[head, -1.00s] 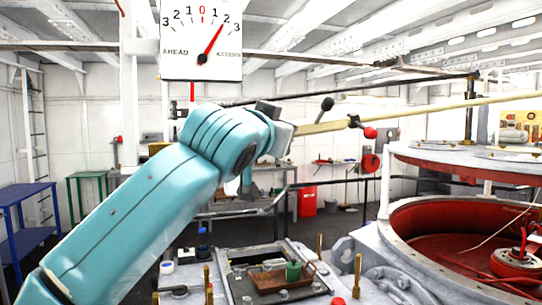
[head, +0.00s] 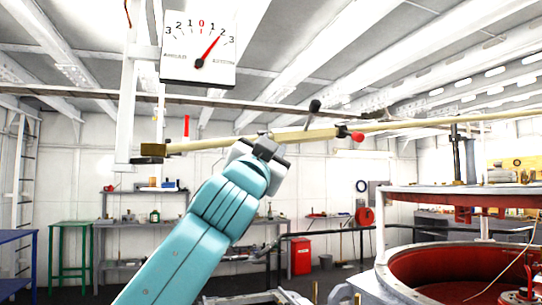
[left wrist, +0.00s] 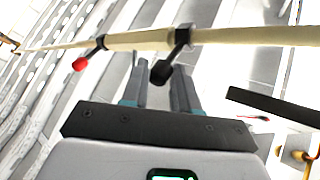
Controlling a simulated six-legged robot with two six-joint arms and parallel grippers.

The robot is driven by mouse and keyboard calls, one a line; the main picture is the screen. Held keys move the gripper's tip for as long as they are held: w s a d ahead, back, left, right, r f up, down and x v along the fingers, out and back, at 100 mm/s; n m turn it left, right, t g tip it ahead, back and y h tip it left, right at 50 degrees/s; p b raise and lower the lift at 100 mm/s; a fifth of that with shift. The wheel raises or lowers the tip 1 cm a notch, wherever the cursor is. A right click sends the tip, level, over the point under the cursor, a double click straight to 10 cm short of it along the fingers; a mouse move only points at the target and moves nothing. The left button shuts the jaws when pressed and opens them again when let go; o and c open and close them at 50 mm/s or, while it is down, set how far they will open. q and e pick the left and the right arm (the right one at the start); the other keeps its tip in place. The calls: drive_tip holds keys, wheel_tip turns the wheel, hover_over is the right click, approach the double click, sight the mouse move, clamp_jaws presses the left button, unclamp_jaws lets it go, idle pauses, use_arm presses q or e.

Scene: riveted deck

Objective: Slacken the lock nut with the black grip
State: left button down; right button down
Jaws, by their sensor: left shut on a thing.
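A pale rod (head: 220,141) crosses the head view. My right gripper is not in view.
A dial (head: 199,48) hangs above the rod; its red pointer is right of zero. A large round red-lined casing (head: 440,265) stands at the right. Shelves (head: 150,210) and a red bin (head: 301,256) are behind. A dark bar (left wrist: 270,106) is right of the fingers in the wrist view.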

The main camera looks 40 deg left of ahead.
use_arm(q)
drive_tip(key=shift+w+f, duration=0.15)
drive_tip(key=shift+f, duration=0.1)
drive_tip(key=c, duration=0.9)
unclamp_jaws()
drive_tip(key=shift+s, duration=0.2)
drive_tip(key=shift+c, duration=0.2)
drive_tip(key=shift+r, duration=0.15)
drive_tip(key=b+v, duration=1.1)
drive_tip(key=v, duration=0.5)
drive_tip(key=shift+b, duration=0.35)
drive_tip(key=shift+s, duration=0.15)
